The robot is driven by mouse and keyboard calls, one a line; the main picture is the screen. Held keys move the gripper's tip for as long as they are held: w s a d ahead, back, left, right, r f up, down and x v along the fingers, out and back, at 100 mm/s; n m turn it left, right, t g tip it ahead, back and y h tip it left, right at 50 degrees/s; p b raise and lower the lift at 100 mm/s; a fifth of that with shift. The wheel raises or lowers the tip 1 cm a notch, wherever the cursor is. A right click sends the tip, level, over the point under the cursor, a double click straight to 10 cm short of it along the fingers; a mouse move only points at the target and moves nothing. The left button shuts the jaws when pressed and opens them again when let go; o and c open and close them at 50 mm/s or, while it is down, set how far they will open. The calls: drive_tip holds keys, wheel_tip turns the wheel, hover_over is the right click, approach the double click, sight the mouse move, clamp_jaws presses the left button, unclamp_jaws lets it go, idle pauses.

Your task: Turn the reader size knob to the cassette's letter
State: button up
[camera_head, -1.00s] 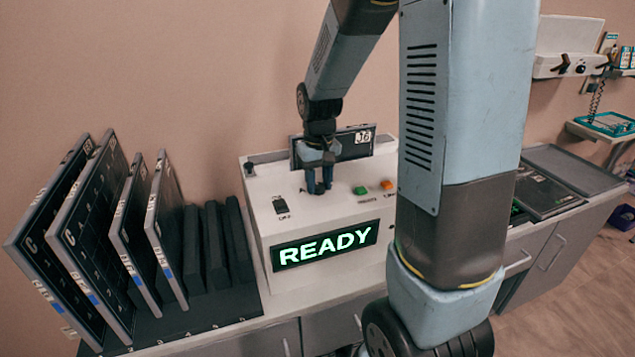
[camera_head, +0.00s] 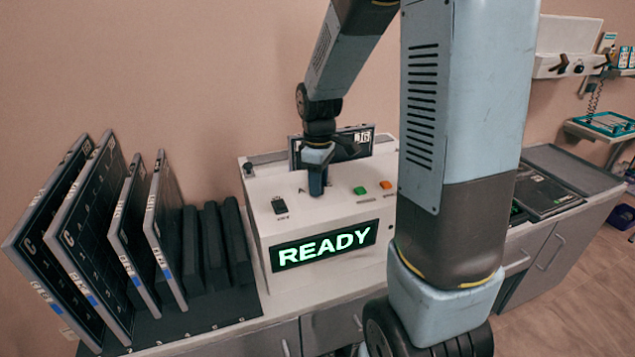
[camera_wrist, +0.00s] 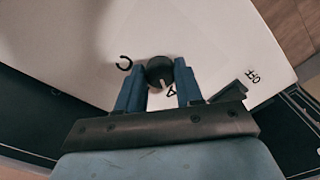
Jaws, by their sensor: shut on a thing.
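The reader (camera_head: 345,208) is a white box with a lit "READY" display (camera_head: 325,245). Its size knob (camera_wrist: 160,70) is a round black knob with a white pointer line, seen in the wrist view. My gripper (camera_wrist: 160,82) is shut on the knob, one blue finger on each side. The pointer slants down and right in that view, toward a letter "A" partly hidden by a finger. A letter "C" is printed at the knob's upper left. In the head view my gripper (camera_head: 317,186) hides the knob. A dark cassette (camera_head: 335,146) labelled "J6" stands upright behind it; its size letter is not readable.
Several cassettes (camera_head: 83,250) stand in a rack left of the reader, beside dark empty slots. A black switch (camera_head: 279,205), a green button (camera_head: 360,190) and an orange button (camera_head: 385,185) sit on the reader's top. Flat panels (camera_head: 545,193) lie on the right counter.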

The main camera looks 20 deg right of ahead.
drive_tip(key=shift+w+r+n, duration=0.1)
drive_tip(key=shift+w+n, duration=0.05)
drive_tip(key=shift+n, duration=0.25)
drive_tip(key=o, duration=1)
drive_tip(key=shift+o, duration=0.2)
wheel_tip(320, 180, up, 14)
drive_tip(key=shift+f, duration=0.2)
drive_tip(key=s+r+m+t, duration=0.2)
drive_tip(key=s+m, duration=0.3)
drive_tip(key=s, duration=0.4)
drive_tip(key=s+r+m+t, duration=0.3)
drive_tip(key=s+m, duration=0.2)
drive_tip(key=s, duration=0.5)
drive_tip(key=shift+s+a+t, duration=0.2)
drive_tip(key=shift+s+t, duration=0.1)
